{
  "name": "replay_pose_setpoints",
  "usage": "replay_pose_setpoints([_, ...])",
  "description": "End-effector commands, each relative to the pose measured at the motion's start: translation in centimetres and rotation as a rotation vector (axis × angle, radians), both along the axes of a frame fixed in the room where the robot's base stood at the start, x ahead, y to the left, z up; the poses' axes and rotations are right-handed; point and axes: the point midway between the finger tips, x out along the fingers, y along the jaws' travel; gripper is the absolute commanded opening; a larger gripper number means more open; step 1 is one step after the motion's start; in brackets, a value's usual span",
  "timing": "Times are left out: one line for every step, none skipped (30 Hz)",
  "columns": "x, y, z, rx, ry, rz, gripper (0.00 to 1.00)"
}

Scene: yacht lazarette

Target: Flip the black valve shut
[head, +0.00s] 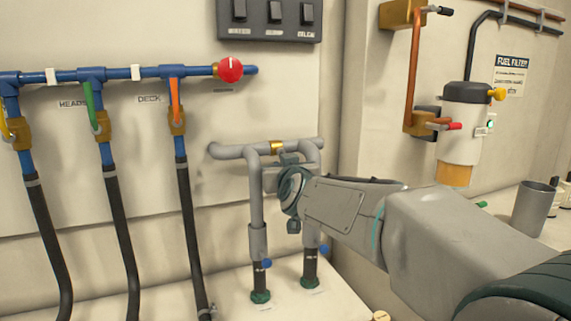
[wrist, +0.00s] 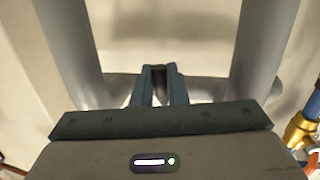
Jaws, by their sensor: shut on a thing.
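My gripper (head: 287,160) is at the grey pipes on the wall, just below the brass fitting (head: 277,147) on the horizontal pipe. In the wrist view my gripper (wrist: 159,72) has its two fingers closed on a small dark piece, the black valve handle (wrist: 158,69), between two upright grey pipes. In the head view my gripper and wrist cover the handle, so its angle and the valve body are hard to make out.
Left of my gripper, the blue manifold (head: 120,73) carries coloured levers, a red knob (head: 230,69) and black hoses. An upright grey pipe (head: 256,195) stands close on the left. A fuel filter (head: 464,125) and a grey cup (head: 533,208) are at right.

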Motion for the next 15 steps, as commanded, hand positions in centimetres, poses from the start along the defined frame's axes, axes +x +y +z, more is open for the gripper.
replay_pose_setpoints([0.00,0.02,-0.34,0.011,0.013,0.000,0.00])
replay_pose_setpoints([-0.02,0.04,-0.35,0.018,0.017,0.001,0.00])
replay_pose_setpoints([-0.03,0.07,-0.37,0.027,0.020,0.001,0.00])
replay_pose_setpoints([-0.03,0.08,-0.38,0.032,0.022,0.000,0.00])
replay_pose_setpoints([-0.04,0.10,-0.40,0.035,0.023,0.000,0.00])
replay_pose_setpoints([-0.05,0.12,-0.41,0.040,0.025,0.000,0.00])
replay_pose_setpoints([-0.05,0.13,-0.42,0.043,0.027,0.000,0.00])
replay_pose_setpoints([-0.06,0.14,-0.43,0.045,0.028,0.000,0.00])
replay_pose_setpoints([-0.06,0.14,-0.45,0.048,0.029,0.001,0.00])
replay_pose_setpoints([-0.06,0.15,-0.46,0.048,0.029,0.000,0.00])
replay_pose_setpoints([-0.06,0.15,-0.47,0.049,0.030,0.000,0.00])
replay_pose_setpoints([-0.07,0.16,-0.48,0.049,0.030,0.000,0.00])
replay_pose_setpoints([-0.07,0.16,-0.49,0.049,0.030,0.000,0.00])
replay_pose_setpoints([-0.07,0.16,-0.49,0.049,0.030,0.000,0.00])
replay_pose_setpoints([-0.07,0.16,-0.50,0.049,0.030,0.000,0.00])
